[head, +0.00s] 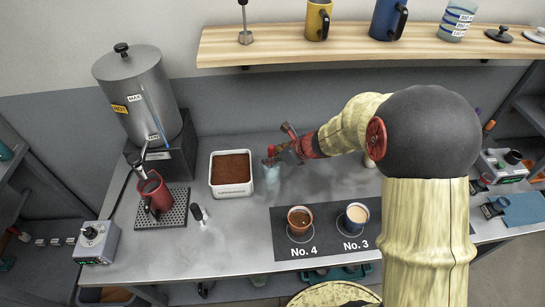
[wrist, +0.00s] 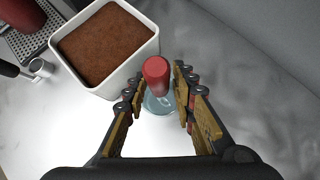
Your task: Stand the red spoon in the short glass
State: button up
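The short glass (head: 271,177) is pale blue and see-through, on the counter right of a white tub in the head view. The red spoon (wrist: 156,76) shows in the wrist view as a thick red handle, end toward the camera, above the glass (wrist: 158,104). The handle appears to stand in the glass, its lower part hidden. My gripper (wrist: 161,84) has a finger on each side of the handle. The fingers look parted, with a gap at the right of the handle; the left finger is very near it. In the head view my gripper (head: 282,151) is just above the glass.
The white tub (head: 232,188) of brown grounds stands close left of the glass. A red mug (head: 154,194) sits on a drip tray beneath the steel urn (head: 138,92). Two cups (head: 300,219) stand on a dark mat. A wooden shelf (head: 350,46) is overhead.

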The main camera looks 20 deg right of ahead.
jog(key=shift+o, duration=1.1)
